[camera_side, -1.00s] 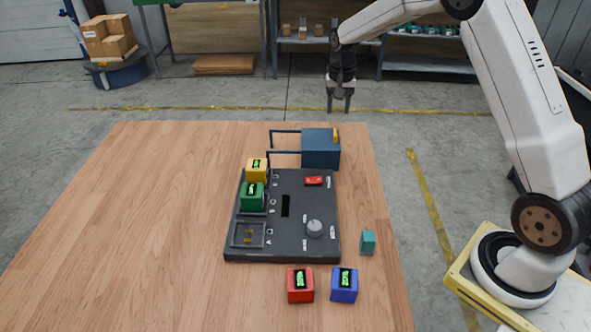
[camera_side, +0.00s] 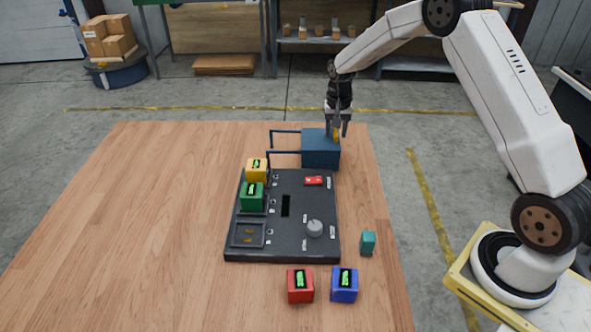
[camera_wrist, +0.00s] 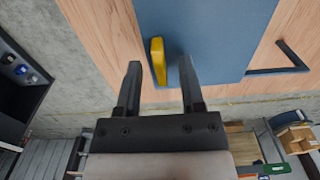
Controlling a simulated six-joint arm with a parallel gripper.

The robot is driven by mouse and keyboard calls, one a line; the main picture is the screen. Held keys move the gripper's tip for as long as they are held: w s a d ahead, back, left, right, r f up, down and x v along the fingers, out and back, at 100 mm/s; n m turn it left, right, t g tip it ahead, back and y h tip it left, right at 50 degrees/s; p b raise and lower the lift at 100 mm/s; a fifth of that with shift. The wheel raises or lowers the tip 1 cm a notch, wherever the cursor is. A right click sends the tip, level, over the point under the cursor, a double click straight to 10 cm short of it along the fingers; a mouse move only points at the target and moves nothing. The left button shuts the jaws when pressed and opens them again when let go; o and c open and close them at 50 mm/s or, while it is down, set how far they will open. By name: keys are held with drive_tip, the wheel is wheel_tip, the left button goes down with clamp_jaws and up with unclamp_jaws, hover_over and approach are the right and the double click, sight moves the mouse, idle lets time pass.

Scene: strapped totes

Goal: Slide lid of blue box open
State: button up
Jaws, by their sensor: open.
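The blue box (camera_side: 320,153) stands at the far right part of the wooden table, behind the dark panel. Its blue lid (camera_wrist: 215,35) fills the upper middle of the wrist view, with a yellow handle (camera_wrist: 158,62) standing up near its edge. Dark rails extend from the box to the left in the side view. My gripper (camera_side: 338,132) is just over the handle end of the box. In the wrist view my gripper (camera_wrist: 160,75) is open, its two fingers on either side of the yellow handle, with gaps visible. I cannot tell whether the fingers are down to handle height.
A dark panel (camera_side: 290,245) holds a yellow block (camera_side: 256,176), a green block (camera_side: 252,203), a red switch (camera_side: 313,181) and a knob (camera_side: 314,228). Red (camera_side: 300,291), blue (camera_side: 344,290) and teal (camera_side: 368,242) blocks lie nearby. The table's left side is clear.

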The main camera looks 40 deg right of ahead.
drive_tip(key=shift+f, duration=0.15)
clamp_jaws()
idle(1.4)
